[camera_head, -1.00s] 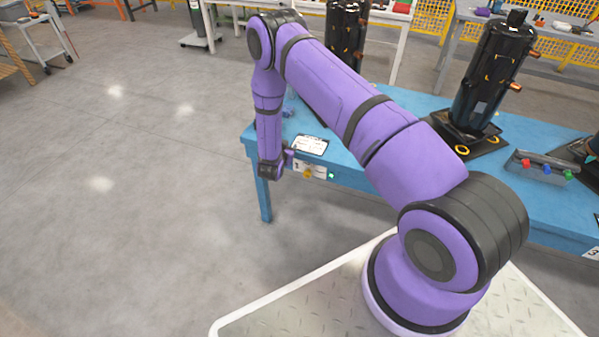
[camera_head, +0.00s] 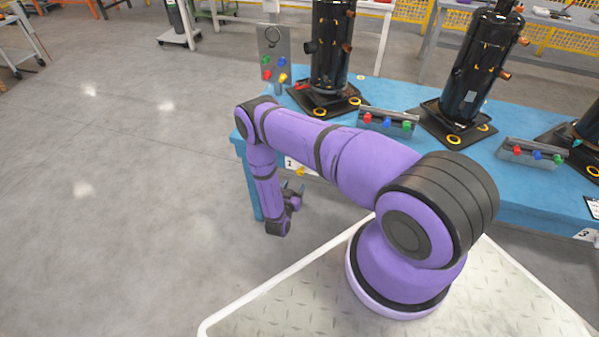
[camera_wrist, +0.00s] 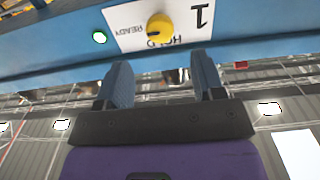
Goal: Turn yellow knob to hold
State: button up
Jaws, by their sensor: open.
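The yellow knob (camera_wrist: 159,28) sits on a white label plate (camera_wrist: 120,27) on the blue table's front edge in the wrist view. The label reads READY, HOLD and 1, upside down here. A dark mark on the knob lies on its left side, toward READY. The knob also shows small in the head view (camera_head: 301,171). My gripper (camera_wrist: 165,82) is open and empty, its two blue-grey fingers apart, below the knob in the wrist picture and not touching it. In the head view my gripper (camera_head: 293,188) hangs just in front of the table edge.
The blue table (camera_head: 540,212) carries black compressors (camera_head: 478,75), grey trays with coloured knobs (camera_head: 388,122) and an upright panel (camera_head: 273,55). Open floor lies left.

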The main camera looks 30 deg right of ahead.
aim_at(300, 173)
jog(key=x, duration=0.8)
jog(key=shift+w+d, duration=0.15)
jog(key=shift+c, duration=0.2)
jog(key=c, duration=0.9)
jog(key=shift+o, duration=0.2)
